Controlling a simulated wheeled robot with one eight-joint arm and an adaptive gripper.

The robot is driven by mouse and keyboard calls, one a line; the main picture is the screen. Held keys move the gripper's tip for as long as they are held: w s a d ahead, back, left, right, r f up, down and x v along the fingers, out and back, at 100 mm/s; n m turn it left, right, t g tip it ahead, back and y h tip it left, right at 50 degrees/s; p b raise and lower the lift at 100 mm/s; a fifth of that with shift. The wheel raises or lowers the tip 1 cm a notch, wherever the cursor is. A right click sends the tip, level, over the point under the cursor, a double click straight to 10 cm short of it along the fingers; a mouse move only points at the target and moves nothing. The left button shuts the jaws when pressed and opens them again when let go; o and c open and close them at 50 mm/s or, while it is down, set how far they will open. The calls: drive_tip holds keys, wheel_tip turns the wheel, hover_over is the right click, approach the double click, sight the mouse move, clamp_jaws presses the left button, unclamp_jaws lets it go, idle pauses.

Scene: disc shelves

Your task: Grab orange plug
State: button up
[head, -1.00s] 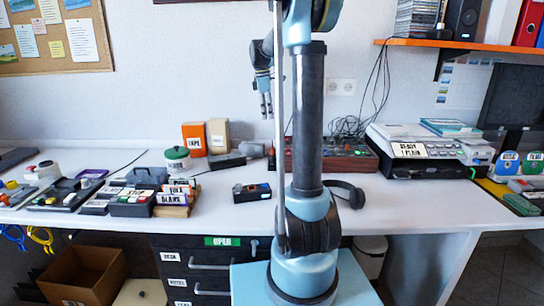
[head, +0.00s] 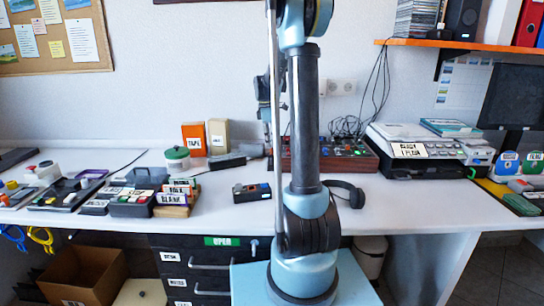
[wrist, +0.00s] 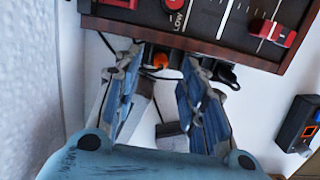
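The orange plug (wrist: 161,61) shows in the wrist view as a small round orange shape at the edge of the mixer, between dark connectors. My gripper (wrist: 158,66) is open, with one finger on each side of the plug and its tips close to it. I cannot tell whether either finger touches it. In the head view my gripper (head: 268,135) is low at the left end of the mixer, partly hidden by my arm. I cannot make out the plug there.
The wood-sided mixer (head: 330,165) stands against the wall, and black cables (head: 348,125) rise behind it. A black power brick (head: 227,161) lies left of it. A small black-and-orange device (head: 252,192) and headphones (head: 350,195) lie in front. A box labelled TAPE (head: 194,139) stands farther left.

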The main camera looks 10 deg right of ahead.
sight(272, 153)
drive_tip(key=f, duration=0.4)
drive_tip(key=shift+d, duration=0.2)
clamp_jaws()
drive_tip(key=shift+r, duration=0.1)
